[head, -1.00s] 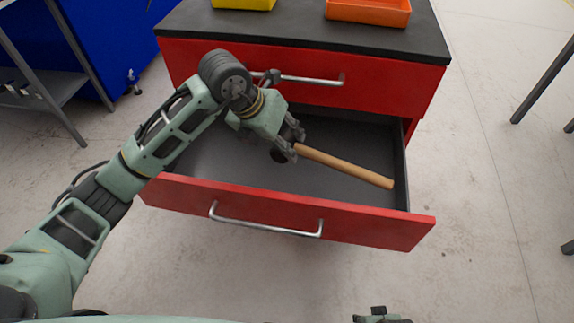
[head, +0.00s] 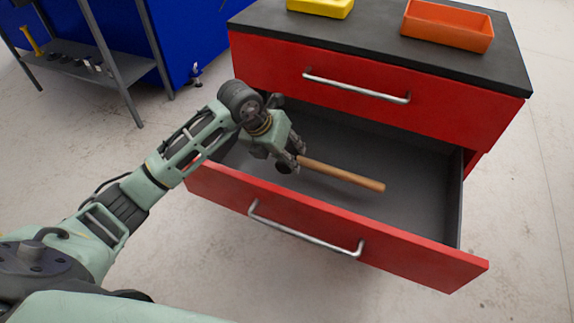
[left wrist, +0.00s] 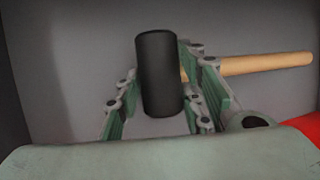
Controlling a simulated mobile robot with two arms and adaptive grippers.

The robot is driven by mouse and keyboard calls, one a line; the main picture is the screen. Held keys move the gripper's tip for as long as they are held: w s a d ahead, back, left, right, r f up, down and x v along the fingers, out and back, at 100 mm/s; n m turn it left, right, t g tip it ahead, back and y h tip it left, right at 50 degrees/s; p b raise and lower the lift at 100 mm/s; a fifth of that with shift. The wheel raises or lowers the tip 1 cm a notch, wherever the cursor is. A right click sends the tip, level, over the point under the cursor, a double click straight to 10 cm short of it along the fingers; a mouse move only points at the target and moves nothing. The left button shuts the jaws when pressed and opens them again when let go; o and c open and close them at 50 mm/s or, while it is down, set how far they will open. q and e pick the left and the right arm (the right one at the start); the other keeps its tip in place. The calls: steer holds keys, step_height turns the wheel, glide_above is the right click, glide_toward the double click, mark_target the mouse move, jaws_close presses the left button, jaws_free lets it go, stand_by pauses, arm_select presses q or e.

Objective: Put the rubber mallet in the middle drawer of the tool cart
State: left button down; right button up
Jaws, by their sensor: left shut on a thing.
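The rubber mallet has a wooden handle (head: 342,174) and a black head (left wrist: 159,73). My left gripper (head: 292,160) is shut on the mallet near its head, inside the open middle drawer (head: 425,195) of the red tool cart. The handle points right across the drawer. In the left wrist view the left gripper (left wrist: 160,100) has its fingers on either side of the head, with the handle running right. In the head view the mallet head is mostly hidden by the gripper. Whether the mallet touches the drawer floor is unclear. My right gripper is out of view.
The closed top drawer (head: 360,95) is just above and behind the gripper. A yellow bin (head: 320,8) and an orange bin (head: 447,27) sit on the cart top. The drawer's right side is empty.

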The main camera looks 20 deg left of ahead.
arm_select(q)
steer(key=shift+f+b, duration=0.3)
steer(key=shift+f, duration=1.65)
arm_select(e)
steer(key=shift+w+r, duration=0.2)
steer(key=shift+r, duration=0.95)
arm_select(q)
steer(key=c, duration=1.2)
jaws_free()
steer(key=p+v, duration=0.1)
steer(key=v, duration=1.1)
steer(key=shift+p, duration=0.4)
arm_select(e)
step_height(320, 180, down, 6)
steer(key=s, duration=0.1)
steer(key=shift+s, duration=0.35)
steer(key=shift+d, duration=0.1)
